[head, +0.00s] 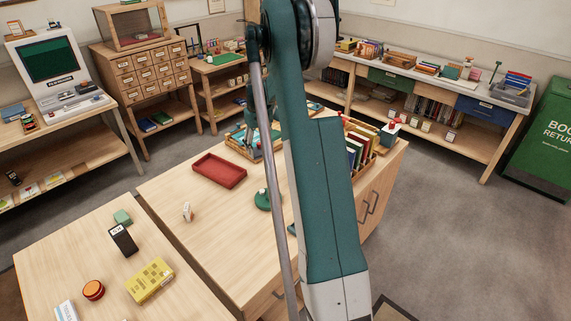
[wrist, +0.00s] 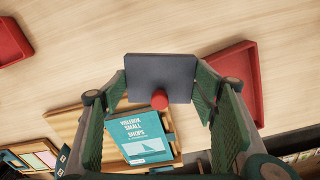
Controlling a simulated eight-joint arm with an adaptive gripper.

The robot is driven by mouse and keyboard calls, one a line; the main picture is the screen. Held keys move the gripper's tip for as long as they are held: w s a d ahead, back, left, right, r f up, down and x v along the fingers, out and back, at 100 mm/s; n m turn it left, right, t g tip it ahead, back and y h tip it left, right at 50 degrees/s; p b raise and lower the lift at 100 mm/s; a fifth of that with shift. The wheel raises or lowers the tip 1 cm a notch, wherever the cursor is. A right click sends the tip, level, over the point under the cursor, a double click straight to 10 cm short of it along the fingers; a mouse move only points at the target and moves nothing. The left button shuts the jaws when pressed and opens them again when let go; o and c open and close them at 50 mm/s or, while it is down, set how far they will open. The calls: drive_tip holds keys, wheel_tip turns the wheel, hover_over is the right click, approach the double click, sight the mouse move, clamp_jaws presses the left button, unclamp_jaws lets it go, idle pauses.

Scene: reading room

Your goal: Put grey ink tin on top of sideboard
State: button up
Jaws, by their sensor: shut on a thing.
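The grey ink tin (wrist: 160,72) is a dark grey, flat-faced block with a round red cap, seen in the wrist view. My gripper (wrist: 161,90) has its green-padded fingers on either side of the tin and is shut on it. The tin appears above a pale wooden top. In the head view my arm hides the tin and most of my gripper. The wooden cabinet with door handles (head: 238,215) in the middle appears to be the sideboard; part of its top is bare.
A red tray (head: 219,170) lies on the cabinet top, near a green round object (head: 262,200) and a small white item (head: 187,212). Wooden holders with books stand at its far end. A nearer table holds a yellow box (head: 150,280), a black box (head: 123,240) and a red-orange tin (head: 93,290).

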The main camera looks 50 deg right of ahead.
drive_tip(key=s+d+n, duration=0.3)
drive_tip(key=s+d, duration=1.1)
drive_tip(key=d, duration=0.2)
drive_tip(key=shift+s, duration=0.3)
drive_tip(key=shift+f+b, duration=0.3)
drive_tip(key=shift+f, duration=2.8)
drive_tip(key=shift+f, duration=1.9)
drive_tip(key=shift+f+b, duration=0.15)
drive_tip(key=shift+b, duration=0.2)
drive_tip(key=o, duration=1.2)
